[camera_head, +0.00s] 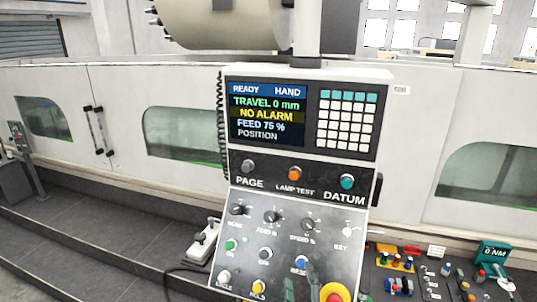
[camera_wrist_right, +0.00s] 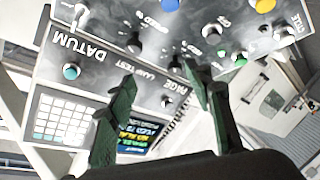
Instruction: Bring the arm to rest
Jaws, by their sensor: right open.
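My right gripper (camera_head: 301,291) shows only at the bottom edge of the head view, in front of the lower control panel. In the right wrist view its two dark green fingers (camera_wrist_right: 160,68) are spread apart with nothing between them. The control panel (camera_head: 290,215) stands beyond the fingers and appears upside down in the wrist view. I cannot tell how far the fingertips are from the panel face. My left gripper is in neither view.
The screen (camera_head: 268,115) reads READY, HAND, TRAVEL 0 mm, NO ALARM, FEED 75 %. Below it are PAGE, LAMP TEST and DATUM buttons, then knobs and a yellow-ringed red button (camera_head: 334,293). Several small coloured items and a teal device (camera_head: 493,252) sit at lower right.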

